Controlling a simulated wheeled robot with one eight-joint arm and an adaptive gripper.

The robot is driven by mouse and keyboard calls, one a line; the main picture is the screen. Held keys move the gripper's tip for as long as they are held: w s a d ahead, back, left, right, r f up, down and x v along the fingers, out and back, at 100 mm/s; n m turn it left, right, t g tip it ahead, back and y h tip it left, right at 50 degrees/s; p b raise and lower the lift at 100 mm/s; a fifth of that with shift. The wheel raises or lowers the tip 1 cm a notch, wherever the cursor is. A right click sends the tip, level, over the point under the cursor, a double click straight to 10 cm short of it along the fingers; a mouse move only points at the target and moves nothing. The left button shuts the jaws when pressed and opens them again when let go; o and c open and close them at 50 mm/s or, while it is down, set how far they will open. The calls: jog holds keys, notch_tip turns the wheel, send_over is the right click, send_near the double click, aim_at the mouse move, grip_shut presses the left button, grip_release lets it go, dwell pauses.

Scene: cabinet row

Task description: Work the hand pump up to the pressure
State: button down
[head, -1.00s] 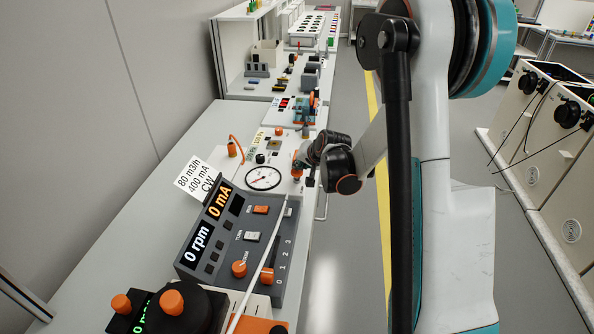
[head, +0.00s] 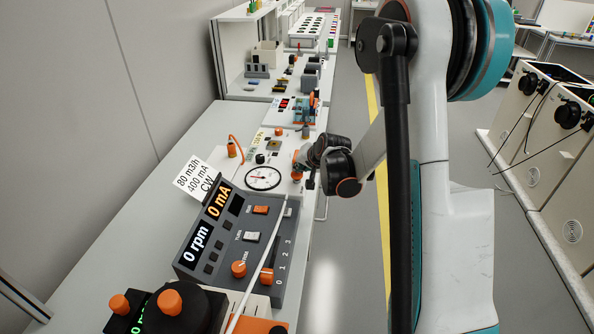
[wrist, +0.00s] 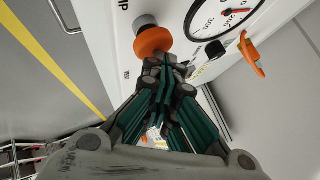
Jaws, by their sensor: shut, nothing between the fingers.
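An orange round knob (wrist: 153,42) on a short grey stem sticks out of the white panel in the wrist view; I take it for the hand pump. My gripper (wrist: 165,68) is shut and empty, its fingertips at the knob's near edge; I cannot tell whether they touch it. A round white gauge (wrist: 226,14) with a red needle sits right of the knob, cut by the frame's top. In the head view the gauge (head: 264,177) shows whole, its scale too small to read. There my gripper (head: 300,166) is small and partly hidden beside the panel.
In the head view a grey control box (head: 235,240) with knobs and displays stands nearer. A white cable (head: 268,250) crosses it.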

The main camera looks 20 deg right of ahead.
jog(key=shift+r, duration=0.15)
jog(key=shift+r+p, duration=1)
jog(key=shift+r, duration=0.3)
jog(key=shift+r, duration=0.1)
jog(key=shift+r+p, duration=1.65)
jog(key=shift+r, duration=0.8)
